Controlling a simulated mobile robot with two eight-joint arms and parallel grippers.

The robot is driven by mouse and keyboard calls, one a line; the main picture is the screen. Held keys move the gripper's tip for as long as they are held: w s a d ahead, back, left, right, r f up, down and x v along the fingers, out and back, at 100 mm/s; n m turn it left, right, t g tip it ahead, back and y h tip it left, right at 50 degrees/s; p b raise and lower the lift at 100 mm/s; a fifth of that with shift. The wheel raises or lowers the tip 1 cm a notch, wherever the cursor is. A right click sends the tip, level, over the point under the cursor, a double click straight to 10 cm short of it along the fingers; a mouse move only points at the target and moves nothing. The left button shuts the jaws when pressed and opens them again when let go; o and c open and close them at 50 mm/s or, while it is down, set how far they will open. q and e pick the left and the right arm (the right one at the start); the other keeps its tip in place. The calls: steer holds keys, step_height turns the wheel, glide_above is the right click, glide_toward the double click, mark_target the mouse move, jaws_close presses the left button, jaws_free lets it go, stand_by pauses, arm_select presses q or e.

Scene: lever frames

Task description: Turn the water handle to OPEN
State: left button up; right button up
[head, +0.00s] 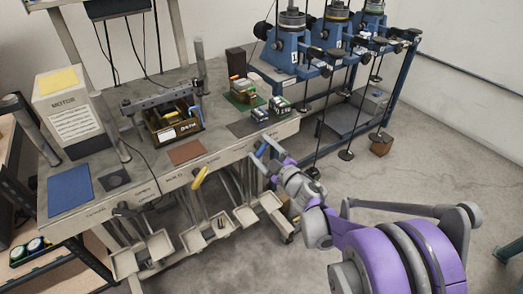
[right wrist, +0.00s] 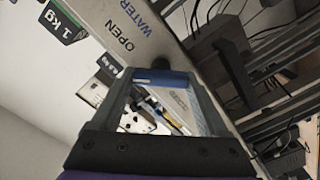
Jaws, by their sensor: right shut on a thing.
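The blue water handle (head: 261,150) sits at the right end of the bench's front rail. In the right wrist view the blue handle (right wrist: 160,77) lies across between my fingertips, beside the rail lettering OPEN and WATER (right wrist: 130,25). My right gripper (head: 265,153) reaches up to the rail from the lower right and is shut on the blue handle; it also shows in the right wrist view (right wrist: 163,85). The handle's pivot is mostly hidden, and I cannot tell its exact angle. My left gripper is not in view.
A yellow handle (head: 200,177) and a black handle (head: 122,211) sit farther left on the same rail. Several pale trays (head: 160,247) hang below it. Blue machines (head: 285,52) with hanging rods stand at the back right.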

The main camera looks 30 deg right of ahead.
stand_by(0.5)
steer(key=o, duration=1.2)
steer(key=shift+o, duration=0.2)
steer(key=shift+s, duration=0.15)
steer(key=s, duration=1)
steer(key=shift+s+d, duration=0.3)
steer(key=shift+d, duration=0.15)
steer(key=shift+r+m, duration=0.1)
steer(key=shift+m, duration=0.2)
